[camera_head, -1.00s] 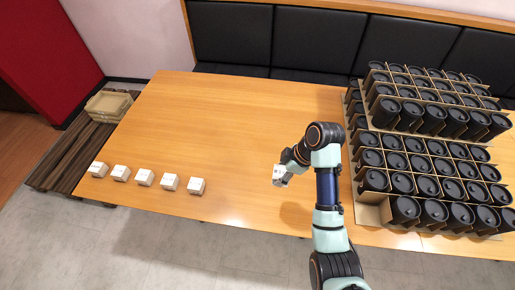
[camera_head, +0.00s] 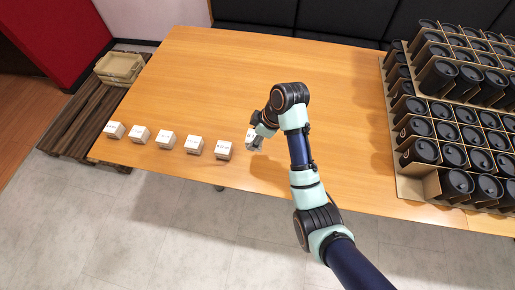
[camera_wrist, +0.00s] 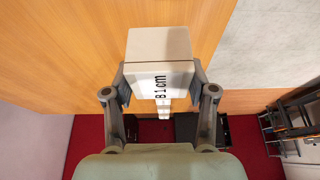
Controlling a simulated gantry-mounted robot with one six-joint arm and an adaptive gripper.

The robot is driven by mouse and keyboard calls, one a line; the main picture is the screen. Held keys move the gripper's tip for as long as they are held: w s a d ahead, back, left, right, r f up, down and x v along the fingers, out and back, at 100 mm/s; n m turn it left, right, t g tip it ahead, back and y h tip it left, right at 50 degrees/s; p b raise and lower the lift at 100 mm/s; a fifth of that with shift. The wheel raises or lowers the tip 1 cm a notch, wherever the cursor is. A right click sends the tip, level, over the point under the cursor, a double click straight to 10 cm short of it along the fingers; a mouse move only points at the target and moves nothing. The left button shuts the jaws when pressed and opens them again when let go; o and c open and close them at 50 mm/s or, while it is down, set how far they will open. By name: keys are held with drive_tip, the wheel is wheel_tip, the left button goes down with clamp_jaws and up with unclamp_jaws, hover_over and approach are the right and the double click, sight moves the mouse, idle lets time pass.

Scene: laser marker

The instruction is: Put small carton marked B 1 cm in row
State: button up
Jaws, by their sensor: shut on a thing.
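My gripper (camera_wrist: 160,92) is shut on a small white carton (camera_wrist: 158,45) marked "B 1 cm" in the wrist view. In the head view the same carton (camera_head: 250,134) shows partly, at the left side of my gripper (camera_head: 257,141). A row of several white cartons lies along the table's front edge. The row's right end carton (camera_head: 223,150) is just left of the held one, with a gap between them. In the wrist view, parts of the row (camera_wrist: 165,108) show beyond the held carton. Whether the held carton touches the table I cannot tell.
The wooden table (camera_head: 240,75) is clear behind the row. Black lidded containers in cardboard dividers (camera_head: 455,150) fill its right side. A tan crate (camera_head: 120,66) sits on a dark slatted pallet (camera_head: 80,118) at the left. Black seating (camera_head: 330,20) runs along the back.

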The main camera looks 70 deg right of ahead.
wheel_tip(320, 180, down, 11)
drive_tip(key=b, duration=0.3)
drive_tip(key=shift+f, duration=0.2)
drive_tip(key=o, duration=1.2)
drive_tip(key=p+v, duration=0.4)
drive_tip(key=v, duration=0.8)
drive_tip(key=shift+r, duration=0.15)
